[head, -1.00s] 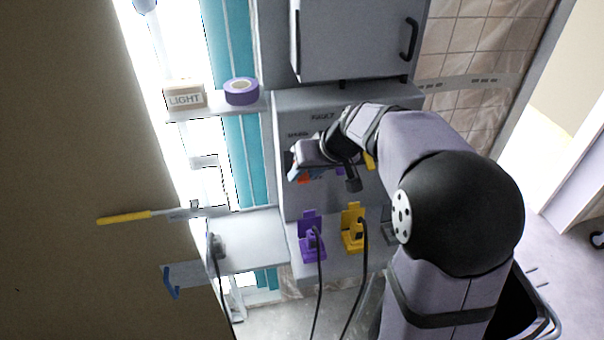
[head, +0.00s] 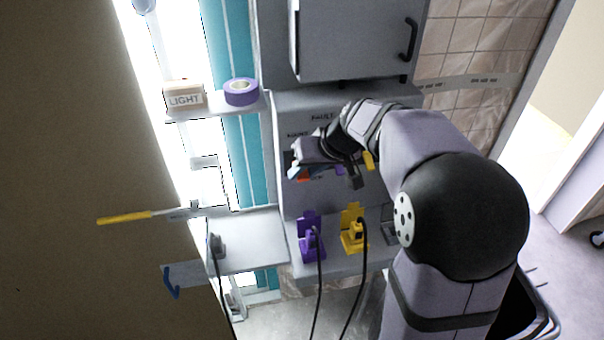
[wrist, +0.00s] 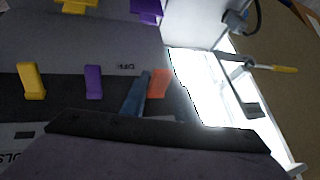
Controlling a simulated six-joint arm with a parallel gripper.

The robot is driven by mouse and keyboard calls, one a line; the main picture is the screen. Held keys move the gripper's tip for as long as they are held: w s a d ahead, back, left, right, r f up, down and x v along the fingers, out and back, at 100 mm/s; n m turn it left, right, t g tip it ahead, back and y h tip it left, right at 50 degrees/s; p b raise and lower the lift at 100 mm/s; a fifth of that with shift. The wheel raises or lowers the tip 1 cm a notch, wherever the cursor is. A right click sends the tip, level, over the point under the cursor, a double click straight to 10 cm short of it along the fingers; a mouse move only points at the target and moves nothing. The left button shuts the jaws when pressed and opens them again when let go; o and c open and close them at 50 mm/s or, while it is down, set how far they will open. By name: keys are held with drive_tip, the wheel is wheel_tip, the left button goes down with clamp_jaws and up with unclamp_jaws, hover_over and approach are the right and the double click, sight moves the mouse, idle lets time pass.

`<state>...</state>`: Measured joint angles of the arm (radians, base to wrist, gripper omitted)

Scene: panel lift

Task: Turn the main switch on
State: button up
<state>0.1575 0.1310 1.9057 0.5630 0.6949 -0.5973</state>
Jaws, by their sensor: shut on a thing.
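The main switch appears to be the orange-red lever (head: 302,176) at the left of the grey panel, below a label that seems to read MAINS. In the wrist view the orange lever (wrist: 158,82) stands just right of a blue-grey finger of my gripper (wrist: 146,90). My gripper (head: 305,171) reaches in at the panel and is shut on the orange lever. The gripper body hides most of the contact and the lever's base. An OFF label (wrist: 127,67) shows upside down near the lever. Whether the switch is on cannot be read.
A yellow lever (wrist: 31,80) and a purple lever (wrist: 93,81) stand beside it. Below are purple (head: 311,240) and yellow (head: 353,232) plugs with hanging cables. A cabinet (head: 352,42) overhangs the panel. A shelf holds a LIGHT box (head: 185,97) and purple tape (head: 240,92).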

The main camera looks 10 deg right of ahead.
sight(302, 174)
drive_tip(key=shift+o, duration=0.2)
drive_tip(key=shift+w+a+r, duration=0.15)
drive_tip(key=shift+a+r, duration=0.05)
drive_tip(key=shift+r, duration=0.9)
drive_tip(key=shift+w+r+p, duration=0.1)
drive_tip(key=shift+r+p, duration=0.45)
drive_tip(key=shift+r, duration=0.3)
drive_tip(key=shift+c, duration=0.3)
idle(0.3)
drive_tip(key=o, duration=0.8)
drive_tip(key=shift+o, duration=0.4)
drive_tip(key=shift+a, duration=0.25)
drive_tip(key=shift+d+f, duration=0.2)
drive_tip(key=shift+f, duration=0.05)
drive_tip(key=shift+s, duration=0.2)
